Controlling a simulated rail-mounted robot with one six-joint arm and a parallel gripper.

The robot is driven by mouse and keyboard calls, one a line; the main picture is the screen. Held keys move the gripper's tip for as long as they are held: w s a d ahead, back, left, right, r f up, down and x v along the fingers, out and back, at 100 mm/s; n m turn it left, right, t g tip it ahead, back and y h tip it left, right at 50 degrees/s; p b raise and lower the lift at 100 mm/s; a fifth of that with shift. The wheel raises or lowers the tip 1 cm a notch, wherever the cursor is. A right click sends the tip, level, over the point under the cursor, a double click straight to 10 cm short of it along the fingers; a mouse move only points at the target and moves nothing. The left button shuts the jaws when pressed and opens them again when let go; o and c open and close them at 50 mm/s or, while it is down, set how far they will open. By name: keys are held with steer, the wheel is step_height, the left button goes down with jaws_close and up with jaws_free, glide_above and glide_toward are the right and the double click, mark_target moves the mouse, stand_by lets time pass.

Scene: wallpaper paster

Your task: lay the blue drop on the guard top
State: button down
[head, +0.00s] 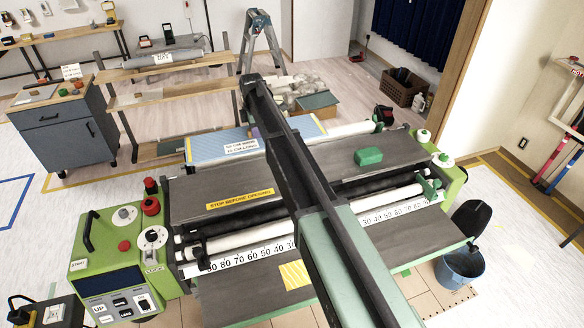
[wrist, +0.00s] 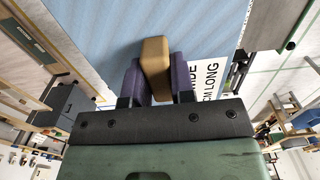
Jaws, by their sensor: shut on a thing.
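The blue drop (head: 218,143) is a pale blue patterned sheet beyond the machine's dark guard, with a white size label near its front edge. It fills much of the wrist view (wrist: 205,35). My gripper (wrist: 155,75) has purple fingers shut on a tan block (wrist: 154,65) at the edge of the blue drop. I cannot tell how the block joins the drop. In the head view my arm hides most of the gripper. The guard top (head: 215,180) is a flat dark grey surface with a yellow "STOP BEFORE OPENING" label, nearer than the blue drop.
A green block (head: 369,156) sits on the dark surface right of my arm. White rollers (head: 225,240) and a ruler strip lie in front of the guard. A control box (head: 115,275) stands front left, a blue bucket (head: 460,268) at right. A stepladder (head: 262,40) stands behind.

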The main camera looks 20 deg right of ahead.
mark_target(261, 178)
step_height(261, 178, down, 21)
steer(key=b, duration=2)
steer(key=shift+r+b, duration=0.15)
steer(key=shift+b, duration=0.15)
steer(key=shift+r+p, duration=0.3)
steer(key=shift+r, duration=0.05)
steer(key=shift+f, duration=0.2)
steer(key=c, duration=1)
jaws_free()
steer(key=shift+o, duration=0.2)
steer(key=shift+r, duration=0.15)
step_height(261, 178, up, 12)
steer(key=r+p, duration=0.1)
steer(key=p, duration=1.1)
steer(key=s+m, duration=1.8)
steer(key=s, duration=2.1)
steer(key=shift+s+f, duration=0.4)
steer(key=shift+f, duration=0.05)
